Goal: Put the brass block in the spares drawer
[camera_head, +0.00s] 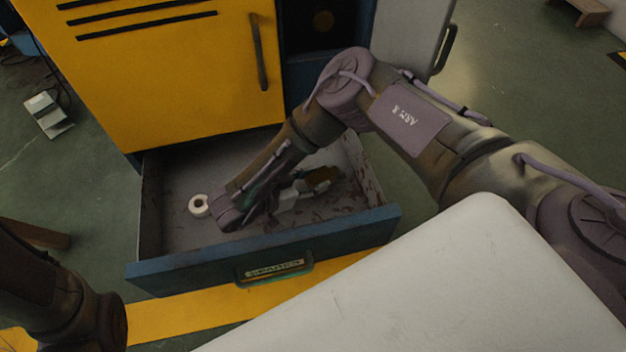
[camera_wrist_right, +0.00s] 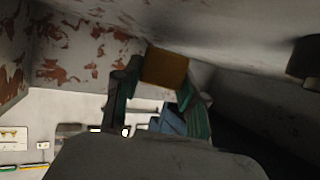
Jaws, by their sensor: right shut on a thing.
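The spares drawer (camera_head: 345,235) is pulled out of the blue and yellow cabinet. It has a blue front with a handle and a label, and a worn grey inside. My right gripper (camera_head: 306,185) reaches down inside the drawer, towards its right side. It is shut on the brass block (camera_head: 321,179), a small brownish-gold block. In the right wrist view the brass block (camera_wrist_right: 164,68) sits between the two greenish fingers of the right gripper (camera_wrist_right: 158,88). I cannot tell whether the block touches the drawer floor. My left gripper is out of view.
A white ring-shaped roll (camera_head: 199,205) lies in the drawer's left part. The yellow cabinet door (camera_head: 170,75) with a dark handle stands behind the drawer. A pale flat surface (camera_head: 450,285) fills the front right. Open drawer floor shows around the roll.

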